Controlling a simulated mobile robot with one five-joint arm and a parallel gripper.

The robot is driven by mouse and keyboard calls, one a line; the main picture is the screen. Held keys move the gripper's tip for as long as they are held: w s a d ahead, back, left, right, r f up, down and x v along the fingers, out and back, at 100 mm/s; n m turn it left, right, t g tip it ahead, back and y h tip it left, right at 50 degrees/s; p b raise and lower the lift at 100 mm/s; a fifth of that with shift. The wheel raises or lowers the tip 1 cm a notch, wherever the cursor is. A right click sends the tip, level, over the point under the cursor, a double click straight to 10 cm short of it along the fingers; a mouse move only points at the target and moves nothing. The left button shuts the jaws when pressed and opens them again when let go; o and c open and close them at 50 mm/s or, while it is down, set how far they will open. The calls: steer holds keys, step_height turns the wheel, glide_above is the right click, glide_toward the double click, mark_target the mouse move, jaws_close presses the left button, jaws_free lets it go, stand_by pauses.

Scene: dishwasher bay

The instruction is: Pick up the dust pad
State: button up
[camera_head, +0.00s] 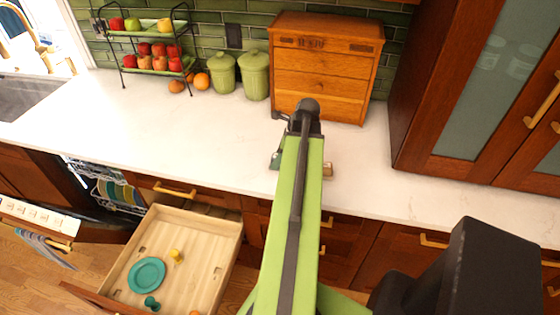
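I cannot pick out the dust pad for certain. A small tan-brown piece (327,170) shows at the right edge of my green arm, on the white counter. A small grey-green piece (276,160) shows at the arm's left edge. My arm covers whatever lies between these two pieces, so I cannot tell whether they belong together. My arm reaches over the counter, and its dark far end (304,118) is in front of the wooden chest. The gripper's fingers cannot be made out, nor anything held in them.
A wooden drawer chest (326,72), green canisters (222,73) and a fruit rack (150,50) stand at the back of the counter (180,130). Below, an open drawer (210,235) holds a teal plate (146,274). An open dishwasher (110,190) is at left.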

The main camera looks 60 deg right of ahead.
mark_target(275, 156)
jaws_close()
steer(key=shift+r+p, duration=0.35)
steer(key=r+p, duration=0.4)
steer(key=shift+s+d+r+p, duration=0.1)
steer(key=shift+s+r+p, duration=0.2)
steer(key=shift+s, duration=0.05)
steer(key=s+d+r+p, duration=0.3)
steer(key=s+r+p, duration=0.2)
steer(key=s, duration=0.5)
steer(key=shift+s+r+p, duration=0.25)
steer(key=shift+r+p, duration=0.1)
